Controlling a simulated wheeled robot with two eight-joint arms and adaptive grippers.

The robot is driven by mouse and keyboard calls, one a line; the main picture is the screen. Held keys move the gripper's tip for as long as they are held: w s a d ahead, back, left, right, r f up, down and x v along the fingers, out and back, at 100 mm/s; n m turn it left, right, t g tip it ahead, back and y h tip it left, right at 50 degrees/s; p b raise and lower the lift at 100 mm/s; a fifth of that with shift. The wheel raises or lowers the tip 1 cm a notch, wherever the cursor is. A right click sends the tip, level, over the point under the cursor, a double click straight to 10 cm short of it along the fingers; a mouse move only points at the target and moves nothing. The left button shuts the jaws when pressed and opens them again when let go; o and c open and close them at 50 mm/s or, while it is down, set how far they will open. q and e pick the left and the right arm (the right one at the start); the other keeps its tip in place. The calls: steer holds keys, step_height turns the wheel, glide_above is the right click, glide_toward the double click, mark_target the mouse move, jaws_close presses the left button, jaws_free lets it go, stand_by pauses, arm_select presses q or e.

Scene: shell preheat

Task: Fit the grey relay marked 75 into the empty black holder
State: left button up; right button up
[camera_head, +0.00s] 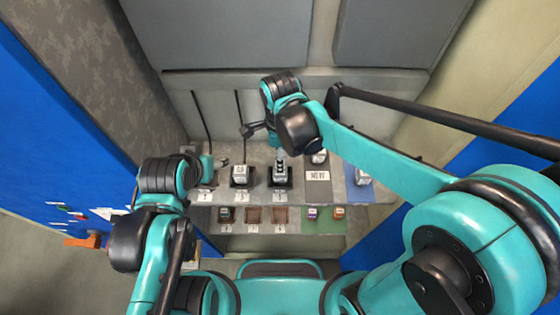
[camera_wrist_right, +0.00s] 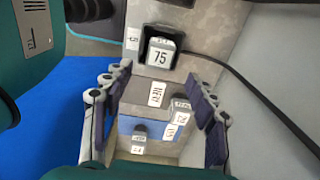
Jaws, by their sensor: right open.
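The grey relay marked 75 (camera_wrist_right: 160,55) sits in a black holder (camera_wrist_right: 148,35) in the right wrist view. In the head view it appears to be the grey block (camera_head: 281,172) below my right gripper (camera_head: 279,155). That gripper also shows in the right wrist view (camera_wrist_right: 157,75), with its fingers spread and nothing between them; the relay lies just beyond the tips. Whether the relay is fully seated I cannot tell. My left gripper (camera_head: 205,163) is at the left end of the shelf, its fingers too small to read.
Another grey relay (camera_head: 240,174) stands to the left on the shelf. The lower shelf holds brown sockets (camera_head: 253,214) and a green mat (camera_head: 325,224). Thin black cables rise behind the holders.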

steer(key=s+d+r+n+t, duration=0.2)
steer(key=d+r+n+t, duration=0.1)
steer(key=d+n, duration=0.6)
steer(key=s+d+r+n+t, duration=0.3)
steer(key=d+n+t, duration=0.1)
steer(key=d+n, duration=0.4)
steer(key=shift+d+n, duration=0.4)
steer(key=shift+n, duration=0.1)
steer(key=shift+r, duration=0.1)
steer(key=shift+s, duration=0.15)
